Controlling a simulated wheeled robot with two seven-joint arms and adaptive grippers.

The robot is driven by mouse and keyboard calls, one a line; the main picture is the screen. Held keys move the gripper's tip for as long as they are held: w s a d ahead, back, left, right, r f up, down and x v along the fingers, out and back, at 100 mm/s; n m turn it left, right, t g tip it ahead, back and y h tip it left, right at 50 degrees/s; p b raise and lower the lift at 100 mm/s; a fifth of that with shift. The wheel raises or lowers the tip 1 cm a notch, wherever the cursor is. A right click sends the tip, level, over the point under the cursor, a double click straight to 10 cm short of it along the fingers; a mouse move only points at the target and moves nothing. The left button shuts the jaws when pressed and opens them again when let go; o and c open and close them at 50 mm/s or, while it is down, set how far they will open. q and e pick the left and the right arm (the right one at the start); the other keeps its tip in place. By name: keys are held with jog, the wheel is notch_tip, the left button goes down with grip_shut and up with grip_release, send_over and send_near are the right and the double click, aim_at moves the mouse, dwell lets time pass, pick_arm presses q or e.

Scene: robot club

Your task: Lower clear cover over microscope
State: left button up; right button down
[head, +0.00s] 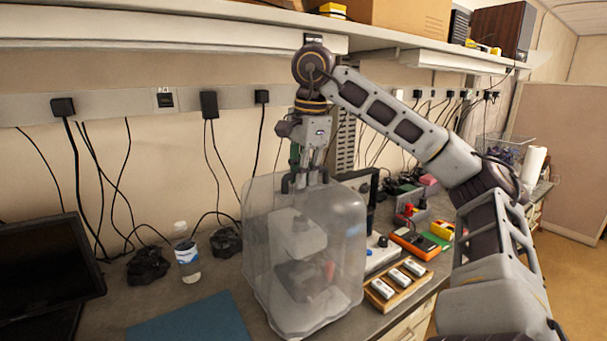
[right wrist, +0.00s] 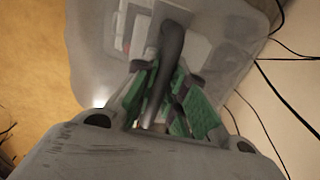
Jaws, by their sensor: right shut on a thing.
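The clear cover (head: 257,235) is a cloudy see-through box in the head view. It stands upright around the microscope (head: 298,238), whose pale body and dark stage show through its walls. I cannot tell whether its lower rim touches the bench. My right gripper (head: 306,182) points down at the top of the cover and is shut on its dark handle. In the right wrist view, the fingers (right wrist: 160,105) close on the dark handle (right wrist: 171,45), with the cover (right wrist: 90,45) beyond. My left gripper is not in view.
On the bench (head: 115,300), a water bottle (head: 186,255), black adapters (head: 147,265) and a blue mat (head: 192,320) lie left of the cover. A wooden tray with white blocks (head: 382,289) and an orange device (head: 411,243) are close on its right. A shelf (head: 240,13) hangs above.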

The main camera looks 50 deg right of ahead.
aim_at(304, 190)
jog(key=shift+d+f+b, duration=0.1)
jog(key=shift+f+b, duration=0.45)
jog(key=shift+f, duration=0.25)
jog(key=shift+f+b, duration=0.6)
jog(key=shift+f, duration=0.3)
jog(key=shift+f+b, duration=0.9)
jog(key=shift+f, duration=0.35)
jog(key=shift+s+f+b, duration=0.1)
jog(key=shift+f+b, duration=0.5)
jog(key=shift+f, duration=0.1)
jog(key=c, duration=1.4)
grip_release()
jog(key=shift+s+a+r, duration=0.1)
jog(key=shift+a+r, duration=0.1)
jog(key=shift+r, duration=0.5)
